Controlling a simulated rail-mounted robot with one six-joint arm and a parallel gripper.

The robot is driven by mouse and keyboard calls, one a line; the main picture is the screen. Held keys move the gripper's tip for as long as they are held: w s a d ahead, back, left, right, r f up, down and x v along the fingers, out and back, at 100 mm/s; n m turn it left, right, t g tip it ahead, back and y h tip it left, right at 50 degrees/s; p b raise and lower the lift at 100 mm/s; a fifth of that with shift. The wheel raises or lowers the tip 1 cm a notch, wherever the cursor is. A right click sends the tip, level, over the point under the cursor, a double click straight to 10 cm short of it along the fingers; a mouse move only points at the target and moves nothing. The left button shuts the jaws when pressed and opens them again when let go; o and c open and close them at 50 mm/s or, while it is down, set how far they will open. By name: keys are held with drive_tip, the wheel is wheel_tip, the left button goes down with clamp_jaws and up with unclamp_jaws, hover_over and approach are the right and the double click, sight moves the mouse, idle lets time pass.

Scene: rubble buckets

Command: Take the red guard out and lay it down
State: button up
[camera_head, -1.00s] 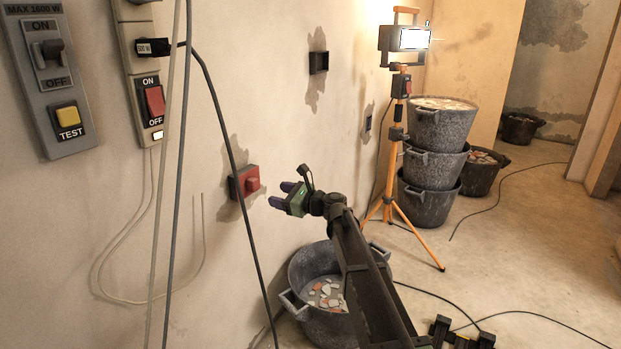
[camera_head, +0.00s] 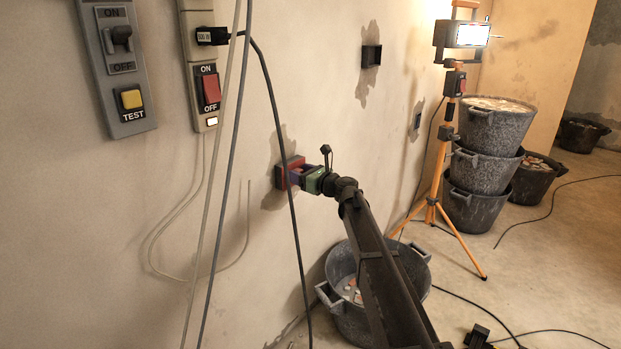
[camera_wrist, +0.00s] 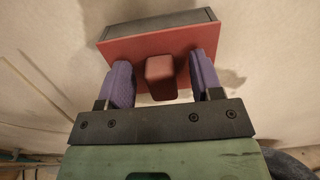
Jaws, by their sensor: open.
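The red guard (camera_wrist: 123,49) is a red plate with a red block-shaped knob (camera_wrist: 160,78), set on the front of a dark wall box (camera_wrist: 160,24). In the head view the guard (camera_head: 281,179) is on the left wall, partly behind a hanging cable and my gripper. My gripper (camera_head: 303,177) is at the guard. In the wrist view my gripper (camera_wrist: 161,82) is open, with one purple finger on each side of the knob. A gap shows on both sides of the knob. The fingertips are close to the plate; I cannot tell whether they touch it.
Cables hang along the wall, one crossing in front of the guard (camera_head: 283,130). A rubble bucket (camera_head: 341,262) stands on the floor below my arm. An orange tripod lamp (camera_head: 433,200) and stacked buckets (camera_head: 478,205) stand at right. An empty dark box (camera_head: 371,56) is on the wall.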

drive_tip(key=shift+c, duration=0.4)
drive_tip(key=c, duration=1)
drive_tip(key=shift+s+d, duration=0.1)
drive_tip(key=shift+v, duration=1.35)
drive_tip(key=shift+s+d, duration=0.25)
drive_tip(key=shift+d, duration=0.25)
